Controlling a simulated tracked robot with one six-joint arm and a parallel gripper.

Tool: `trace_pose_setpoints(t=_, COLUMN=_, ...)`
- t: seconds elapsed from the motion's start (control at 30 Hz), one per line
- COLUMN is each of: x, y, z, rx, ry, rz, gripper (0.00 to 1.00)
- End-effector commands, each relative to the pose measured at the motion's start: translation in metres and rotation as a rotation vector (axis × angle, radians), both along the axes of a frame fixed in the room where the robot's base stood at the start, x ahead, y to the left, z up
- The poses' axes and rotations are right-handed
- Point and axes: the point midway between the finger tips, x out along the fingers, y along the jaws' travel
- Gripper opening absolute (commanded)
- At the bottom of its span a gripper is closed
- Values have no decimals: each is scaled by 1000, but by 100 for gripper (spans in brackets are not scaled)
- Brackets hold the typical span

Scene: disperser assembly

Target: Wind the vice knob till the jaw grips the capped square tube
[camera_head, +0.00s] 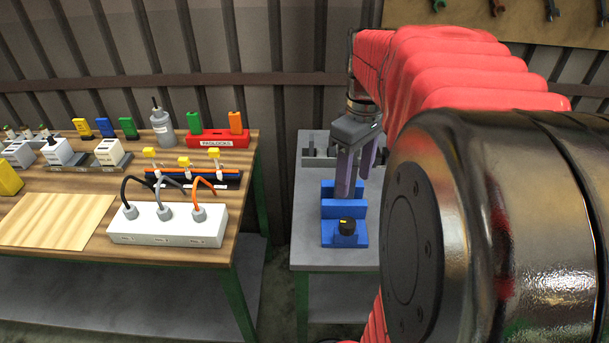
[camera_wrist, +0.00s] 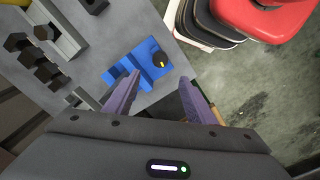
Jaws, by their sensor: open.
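The blue vice (camera_head: 328,208) stands on the grey bench, its jaw blocks upright, and also shows in the wrist view (camera_wrist: 118,73). Its round black knob (camera_head: 347,227), with a yellow mark, is at the vice's near end; it shows in the wrist view (camera_wrist: 161,60). My gripper (camera_head: 356,184) is open and points down over the vice, behind the knob in the head view. In the wrist view its purple fingers (camera_wrist: 159,79) are apart with nothing held between them, and the knob shows beyond the tips. I cannot make out the capped square tube; my fingers hide part of the vice.
A grey holder with dark parts (camera_wrist: 60,32) stands on the same bench (camera_head: 308,257), behind the vice in the head view. The wooden bench (camera_head: 75,275) at left carries a white socket box (camera_head: 165,239) and a red padlock stand (camera_head: 219,140). A gap separates the benches.

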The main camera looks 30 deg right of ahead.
Motion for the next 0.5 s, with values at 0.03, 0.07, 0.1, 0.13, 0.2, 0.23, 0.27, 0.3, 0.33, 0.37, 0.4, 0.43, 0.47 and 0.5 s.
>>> trace_pose_setpoints(t=0.03, x=0, y=0, z=-3, rx=2, ry=1, rz=0, gripper=50)
trace_pose_setpoints(t=0.07, x=0, y=0, z=-5, rx=2, ry=2, rz=0, gripper=50)
trace_pose_setpoints(t=0.1, x=0, y=0, z=-9, rx=2, ry=2, rz=0, gripper=50)
trace_pose_setpoints(t=0.13, x=0, y=0, z=-12, rx=2, ry=2, rz=0, gripper=50)
trace_pose_setpoints(t=0.2, x=-1, y=0, z=-21, rx=3, ry=3, rz=0, gripper=50)
trace_pose_setpoints(t=0.23, x=-1, y=1, z=-25, rx=3, ry=3, rz=0, gripper=50)
trace_pose_setpoints(t=0.27, x=-1, y=1, z=-30, rx=2, ry=4, rz=0, gripper=50)
trace_pose_setpoints(t=0.3, x=-1, y=0, z=-36, rx=2, ry=4, rz=0, gripper=50)
trace_pose_setpoints(t=0.33, x=0, y=0, z=-41, rx=2, ry=4, rz=0, gripper=50)
trace_pose_setpoints(t=0.37, x=-1, y=1, z=-45, rx=3, ry=5, rz=0, gripper=50)
trace_pose_setpoints(t=0.4, x=-1, y=0, z=-51, rx=2, ry=4, rz=0, gripper=50)
trace_pose_setpoints(t=0.43, x=-1, y=1, z=-56, rx=2, ry=4, rz=0, gripper=50)
trace_pose_setpoints(t=0.47, x=-1, y=1, z=-61, rx=3, ry=4, rz=-1, gripper=50)
trace_pose_setpoints(t=0.5, x=-1, y=0, z=-67, rx=2, ry=4, rz=-1, gripper=50)
